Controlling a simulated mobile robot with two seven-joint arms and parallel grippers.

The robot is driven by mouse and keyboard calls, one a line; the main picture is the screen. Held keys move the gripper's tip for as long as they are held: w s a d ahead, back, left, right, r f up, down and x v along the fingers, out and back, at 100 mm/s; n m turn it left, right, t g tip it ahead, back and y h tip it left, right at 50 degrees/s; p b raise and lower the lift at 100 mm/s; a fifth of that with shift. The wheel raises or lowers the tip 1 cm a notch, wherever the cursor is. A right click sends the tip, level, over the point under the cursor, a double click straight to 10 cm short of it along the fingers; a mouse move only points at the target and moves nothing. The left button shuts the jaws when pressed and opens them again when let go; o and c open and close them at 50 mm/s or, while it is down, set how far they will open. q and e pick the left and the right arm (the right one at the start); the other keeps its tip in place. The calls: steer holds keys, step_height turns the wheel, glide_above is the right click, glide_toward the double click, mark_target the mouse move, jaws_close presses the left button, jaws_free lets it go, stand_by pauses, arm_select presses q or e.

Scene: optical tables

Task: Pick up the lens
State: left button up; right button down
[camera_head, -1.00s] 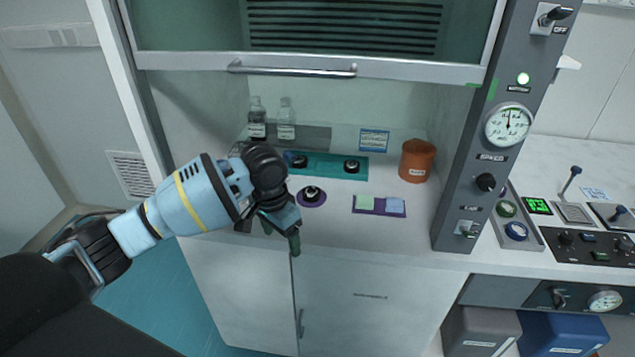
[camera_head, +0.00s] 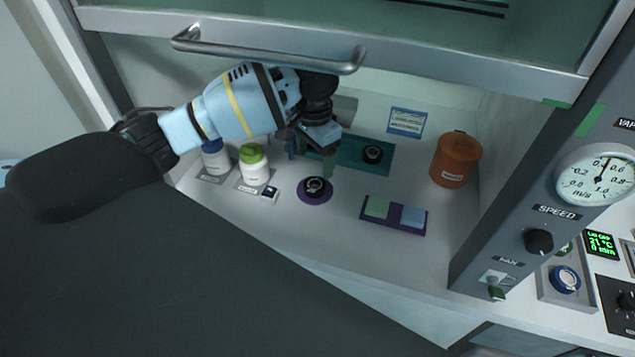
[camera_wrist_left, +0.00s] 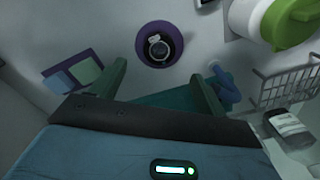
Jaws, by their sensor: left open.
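A small dark round piece with a shiny ring top, which looks like the lens (camera_head: 315,186), sits on a round purple pad (camera_head: 302,196) inside the hood. A similar dark round piece (camera_head: 373,154) stands on the teal mat (camera_head: 350,147) behind it. My left gripper (camera_head: 311,156) is open and empty, reaching in just behind and above the purple pad, apart from the piece. In the left wrist view the piece (camera_wrist_left: 159,47) lies beyond the gap between the green fingers (camera_wrist_left: 162,88). My right gripper is not in view.
The hood sash handle (camera_head: 265,52) hangs over my left arm. White bottles with blue (camera_head: 217,162) and green (camera_head: 254,170) caps stand left of the pad. A purple tray (camera_head: 394,222) with two squares and an orange pot (camera_head: 456,162) are to the right. The front worktop is clear.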

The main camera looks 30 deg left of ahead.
mark_target(315, 184)
arm_select(q)
steer(key=shift+f, duration=1.4)
step_height(315, 184, down, 5)
steer(key=shift+s, duration=0.1)
steer(key=c, duration=1.2)
